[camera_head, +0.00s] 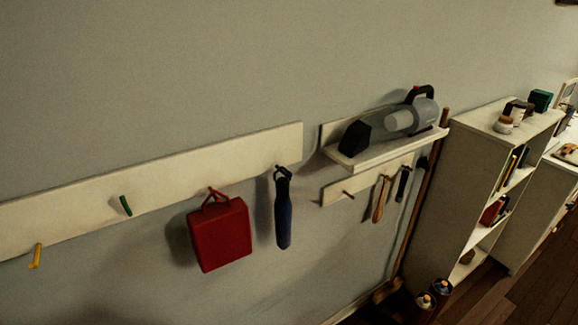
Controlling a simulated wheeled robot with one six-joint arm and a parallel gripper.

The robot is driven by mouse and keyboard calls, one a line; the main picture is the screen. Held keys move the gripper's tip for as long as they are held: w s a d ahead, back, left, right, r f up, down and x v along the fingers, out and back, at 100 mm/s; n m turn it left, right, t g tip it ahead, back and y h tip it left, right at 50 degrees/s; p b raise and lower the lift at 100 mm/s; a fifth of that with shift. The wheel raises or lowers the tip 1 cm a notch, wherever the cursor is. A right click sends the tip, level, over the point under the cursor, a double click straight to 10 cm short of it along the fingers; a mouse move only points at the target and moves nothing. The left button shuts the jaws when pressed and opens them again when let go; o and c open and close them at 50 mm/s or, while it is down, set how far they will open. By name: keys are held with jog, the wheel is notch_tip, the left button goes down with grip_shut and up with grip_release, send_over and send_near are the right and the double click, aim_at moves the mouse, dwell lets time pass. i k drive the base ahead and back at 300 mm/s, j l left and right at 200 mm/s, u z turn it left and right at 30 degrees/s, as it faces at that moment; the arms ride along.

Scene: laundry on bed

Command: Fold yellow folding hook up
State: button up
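The yellow folding hook (36,256) is on the white wall rail (75,205), near the rail's left end in the head view. It sticks out from the rail and slants down to the left; its exact fold angle is hard to tell. Nothing hangs on it. A green hook (125,206) is to its right and higher in the picture, also bare. My gripper does not show in this view.
A red bag (220,235) and a dark blue folded umbrella (283,210) hang on the rail further right. A shelf (375,157) holds a handheld vacuum (395,121), with small tools hanging below. A white bookcase (470,170) stands at right. The wall around the yellow hook is clear.

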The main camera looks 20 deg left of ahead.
aim_at(34, 265)
jog(key=u, duration=2.7)
